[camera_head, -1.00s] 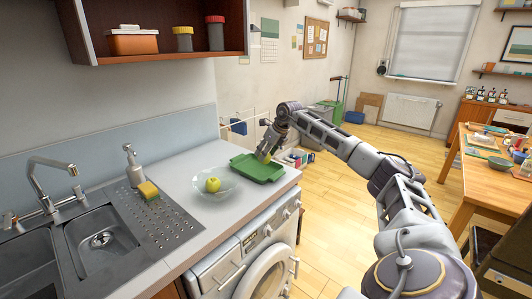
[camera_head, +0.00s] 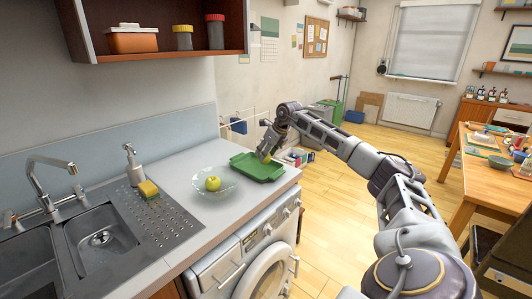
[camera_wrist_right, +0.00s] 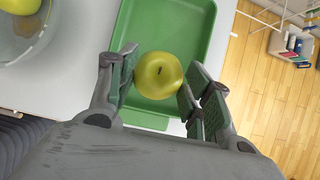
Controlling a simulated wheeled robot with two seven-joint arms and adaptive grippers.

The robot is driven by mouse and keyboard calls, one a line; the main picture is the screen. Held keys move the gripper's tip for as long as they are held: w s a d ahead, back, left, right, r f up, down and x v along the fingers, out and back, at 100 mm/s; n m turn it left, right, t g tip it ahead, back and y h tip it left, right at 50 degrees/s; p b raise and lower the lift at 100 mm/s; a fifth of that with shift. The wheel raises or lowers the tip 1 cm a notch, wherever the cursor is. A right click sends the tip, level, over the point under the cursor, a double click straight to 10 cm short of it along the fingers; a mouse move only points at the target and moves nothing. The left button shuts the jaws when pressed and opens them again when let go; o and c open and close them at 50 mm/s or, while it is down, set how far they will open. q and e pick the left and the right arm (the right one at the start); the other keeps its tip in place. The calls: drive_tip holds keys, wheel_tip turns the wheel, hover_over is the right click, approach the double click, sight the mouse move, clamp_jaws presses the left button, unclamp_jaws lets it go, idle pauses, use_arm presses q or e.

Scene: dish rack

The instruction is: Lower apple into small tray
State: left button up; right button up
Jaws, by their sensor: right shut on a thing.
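A yellow-green apple (camera_wrist_right: 158,76) is between the fingers of my right gripper (camera_wrist_right: 158,82), which is shut on it. The small green tray (camera_wrist_right: 165,22) lies on the counter beneath the apple in the right wrist view. The apple there is mostly hidden by the fingers. The gap between apple and tray floor is hard to judge. My left gripper is not in view.
A clear glass bowl (camera_head: 228,187) with another apple (camera_head: 213,183) stands left of the tray. A sponge (camera_head: 148,189), a soap dispenser (camera_head: 133,166) and the sink (camera_head: 100,240) are further left. The counter's front edge is close to the tray.

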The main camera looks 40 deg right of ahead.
sight(269, 156)
drive_tip(key=shift+f+b, duration=1)
drive_tip(key=shift+f, duration=1.25)
idle(2.8)
drive_tip(key=o, duration=1.1)
drive_tip(key=shift+s+r, duration=0.1)
drive_tip(key=shift+r, duration=0.05)
drive_tip(key=v, duration=1.1)
drive_tip(key=shift+s+r, duration=0.15)
drive_tip(key=shift+r, duration=0.15)
drive_tip(key=shift+r, duration=0.15)
